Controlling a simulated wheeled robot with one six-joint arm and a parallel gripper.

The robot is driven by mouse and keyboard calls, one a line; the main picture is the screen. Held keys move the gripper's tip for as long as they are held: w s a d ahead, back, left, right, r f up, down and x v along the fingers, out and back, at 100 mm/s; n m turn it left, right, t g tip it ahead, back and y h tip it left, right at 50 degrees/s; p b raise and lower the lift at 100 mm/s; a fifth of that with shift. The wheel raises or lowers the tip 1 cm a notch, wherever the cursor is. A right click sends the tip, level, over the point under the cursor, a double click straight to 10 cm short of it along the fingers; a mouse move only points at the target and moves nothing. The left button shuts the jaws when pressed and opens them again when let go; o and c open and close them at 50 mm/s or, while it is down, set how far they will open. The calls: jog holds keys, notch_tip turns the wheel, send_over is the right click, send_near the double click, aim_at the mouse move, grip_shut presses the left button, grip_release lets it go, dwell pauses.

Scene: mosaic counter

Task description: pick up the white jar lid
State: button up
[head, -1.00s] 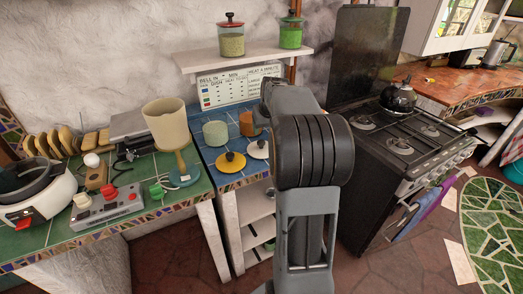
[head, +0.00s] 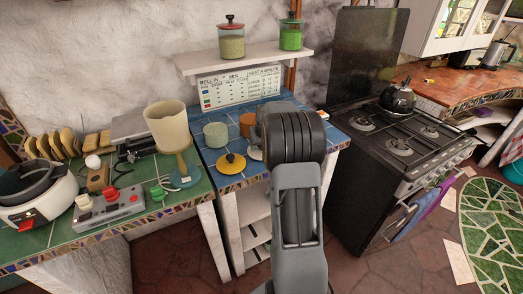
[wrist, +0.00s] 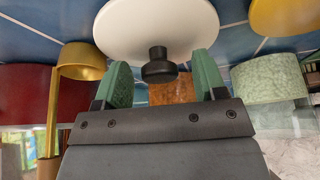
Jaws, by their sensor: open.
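The white jar lid (wrist: 140,25) lies on the blue tiled counter, with its black knob (wrist: 159,66) toward my gripper in the wrist view. In the head view only a sliver of the white lid (head: 254,153) shows beside my arm. My gripper (wrist: 163,78) is open, its two green fingertips on either side of the knob. A gap shows between the knob and each finger. I cannot tell how far down the fingers reach along the knob. In the head view my gripper is hidden behind my arm.
A yellow lid (head: 230,165) lies left of the white one. In the wrist view a dark red object (wrist: 25,95) and a gold-coloured piece (wrist: 80,60) are at left. The stove (head: 400,140) is right.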

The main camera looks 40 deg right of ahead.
jog(key=shift+f, duration=0.1)
jog(key=c, duration=1)
jog(key=shift+c, duration=0.2)
